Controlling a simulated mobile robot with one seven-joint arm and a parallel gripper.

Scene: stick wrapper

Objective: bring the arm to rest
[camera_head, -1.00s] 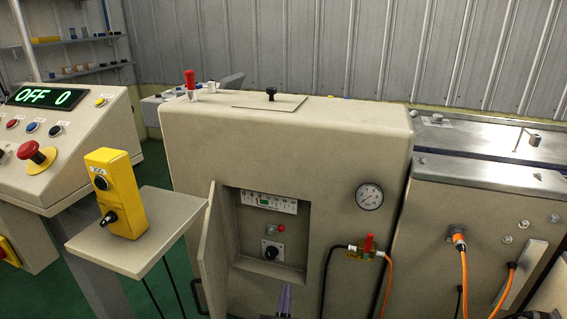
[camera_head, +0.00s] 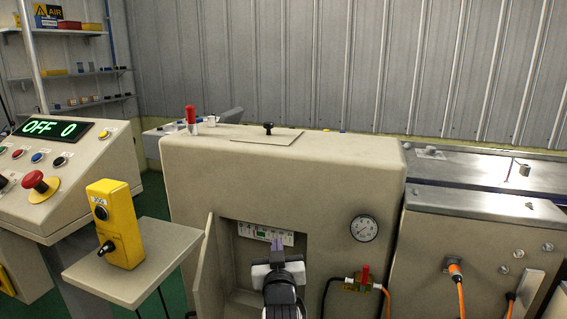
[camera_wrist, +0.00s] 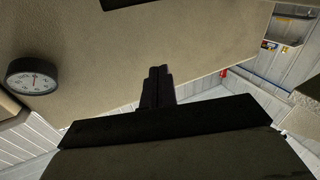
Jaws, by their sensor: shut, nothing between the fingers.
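My gripper (camera_head: 278,243) is at the lower middle of the head view, in front of the open recess (camera_head: 240,272) in the beige machine (camera_head: 290,170). Its fingers point up and are together with nothing between them. It hides most of the recess's inside, including the knob and part of the scale strip (camera_head: 250,232). In the wrist view the dark fingers (camera_wrist: 158,85) show closed against the machine's beige face.
The recess's door (camera_head: 204,265) stands open on the left. A yellow control box (camera_head: 121,222) stands on a small shelf at left. The console (camera_head: 60,170) reads "OFF 0".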

